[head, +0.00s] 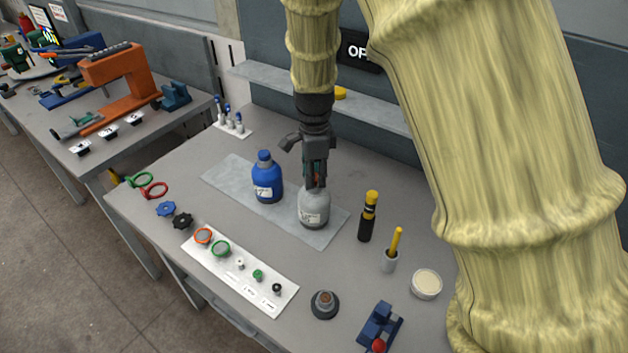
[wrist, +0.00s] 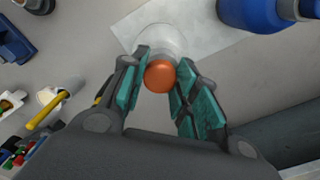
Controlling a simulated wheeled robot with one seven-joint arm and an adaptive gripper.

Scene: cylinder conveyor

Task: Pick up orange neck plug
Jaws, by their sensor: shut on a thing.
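The orange neck plug (wrist: 159,75) shows as a round orange cap between the teal fingertips in the wrist view. My gripper (wrist: 158,82) is shut on it; in the head view my gripper (head: 316,182) points down at the top of the grey bottle (head: 313,212). The pale bottle shoulder (wrist: 160,40) shows right behind the plug in the wrist view. In the head view the fingers hide the plug and the bottle's neck. I cannot tell whether the plug is still seated in the neck.
A blue bottle (head: 267,180) stands close to the left on the same grey mat (head: 226,178). A black-and-yellow cylinder (head: 368,216) and a cup with a yellow stick (head: 391,252) stand to the right. A white board (head: 240,273) with rings and small plugs lies in front.

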